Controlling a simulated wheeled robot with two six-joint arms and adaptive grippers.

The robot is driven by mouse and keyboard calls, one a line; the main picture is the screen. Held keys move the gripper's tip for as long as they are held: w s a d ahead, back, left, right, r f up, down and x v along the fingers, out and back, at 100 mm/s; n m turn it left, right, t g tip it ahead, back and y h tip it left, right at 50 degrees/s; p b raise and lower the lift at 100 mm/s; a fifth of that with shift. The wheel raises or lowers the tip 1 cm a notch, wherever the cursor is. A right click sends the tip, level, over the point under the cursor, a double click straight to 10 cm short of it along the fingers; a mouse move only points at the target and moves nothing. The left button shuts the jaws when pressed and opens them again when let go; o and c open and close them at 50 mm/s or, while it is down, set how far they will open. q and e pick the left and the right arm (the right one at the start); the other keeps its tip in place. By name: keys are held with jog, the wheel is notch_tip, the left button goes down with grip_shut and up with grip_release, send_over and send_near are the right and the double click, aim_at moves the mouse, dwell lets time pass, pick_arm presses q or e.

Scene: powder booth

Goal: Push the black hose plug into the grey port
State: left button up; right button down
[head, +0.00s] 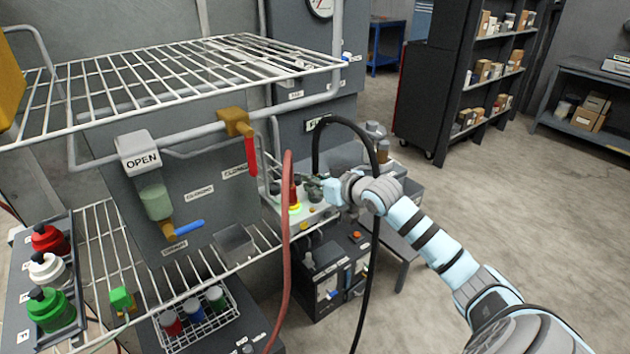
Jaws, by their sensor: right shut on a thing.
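My right gripper (326,188) reaches in from the right and is shut at the near end of the black hose (345,122). The hose arches up from the fingertips, passes behind my wrist and hangs down to the bottom of the picture. The plug at its end (314,186) is small, dark and partly hidden by the fingers, just above a light grey control box (312,216). I cannot make out the grey port for certain, nor whether the plug touches anything. My left gripper is not in view.
A red hose (286,250) hangs in front of the box. A white wire rack (200,68) with a grey panel (205,190) stands at left. Red, white and green capped bottles (48,268) sit lower left. Open floor (500,190) lies at right, before dark shelves (450,90).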

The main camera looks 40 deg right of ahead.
jog(key=shift+f, duration=0.2)
jog(key=c, duration=1.4)
grip_release()
